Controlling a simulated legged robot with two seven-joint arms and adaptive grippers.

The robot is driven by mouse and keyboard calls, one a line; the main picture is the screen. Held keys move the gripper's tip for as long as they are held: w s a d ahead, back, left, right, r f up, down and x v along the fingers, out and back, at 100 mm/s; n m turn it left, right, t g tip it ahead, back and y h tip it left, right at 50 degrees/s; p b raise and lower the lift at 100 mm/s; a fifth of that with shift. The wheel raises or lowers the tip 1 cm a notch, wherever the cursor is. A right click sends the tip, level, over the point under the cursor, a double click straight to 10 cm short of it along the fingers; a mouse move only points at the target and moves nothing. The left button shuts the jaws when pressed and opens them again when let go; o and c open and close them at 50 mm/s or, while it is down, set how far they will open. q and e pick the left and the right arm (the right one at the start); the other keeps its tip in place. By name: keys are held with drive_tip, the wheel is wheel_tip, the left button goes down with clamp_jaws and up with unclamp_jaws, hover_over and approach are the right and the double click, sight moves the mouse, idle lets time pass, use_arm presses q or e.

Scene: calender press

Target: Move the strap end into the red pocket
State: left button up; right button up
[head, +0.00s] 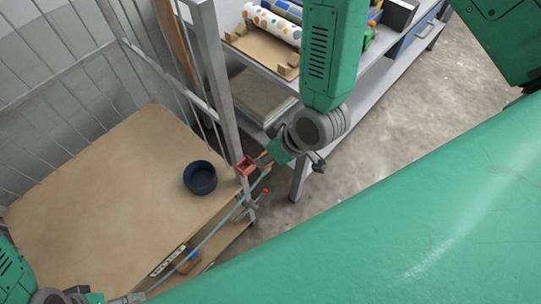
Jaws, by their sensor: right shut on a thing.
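The red pocket (246,167) is a small open red box beside the grey rack post, at the right edge of the wooden table. My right gripper (264,162) is shut right beside it, on the pocket's right. The thin grey-green strap (207,240) runs from the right gripper down and left to my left gripper (126,299). The strap end at the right gripper is mostly hidden by the fingers. I cannot tell whether it is inside the pocket. The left gripper is at the bottom left edge, and its fingers are too small to read.
A dark blue bowl (200,177) stands on the wooden table (110,200). A wire mesh rack (70,90) rises behind. A red-tipped lever (265,191) sits below the pocket. A shelf (262,68) with a dotted roll (272,25) stands at the back. Concrete floor is free at right.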

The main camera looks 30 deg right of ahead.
sight(236, 153)
drive_tip(key=shift+w+a+f, duration=0.2)
drive_tip(key=shift+w, duration=0.3)
drive_tip(key=w+a, duration=0.1)
drive_tip(key=w+a+b, duration=0.1)
drive_tip(key=w, duration=0.1)
drive_tip(key=w+a+f, duration=0.1)
drive_tip(key=w, duration=0.1)
drive_tip(key=shift+w+a+b, duration=0.2)
drive_tip(key=shift+b, duration=0.2)
drive_tip(key=shift+w+d+f, duration=0.15)
drive_tip(key=shift+w+f, duration=0.05)
drive_tip(key=shift+w, duration=0.1)
drive_tip(key=shift+s+d+f+b, duration=0.1)
drive_tip(key=shift+d+f+b, duration=0.1)
drive_tip(key=shift+f+b, duration=0.3)
drive_tip(key=shift+d+f+b, duration=0.15)
drive_tip(key=shift+f+b, duration=0.2)
drive_tip(key=shift+f, duration=0.1)
drive_tip(key=shift+a+f, duration=0.15)
drive_tip(key=shift+a, duration=0.45)
use_arm(q)
drive_tip(key=shift+a+f, duration=0.2)
drive_tip(key=shift+f, duration=1.65)
use_arm(e)
drive_tip(key=shift+d, duration=0.4)
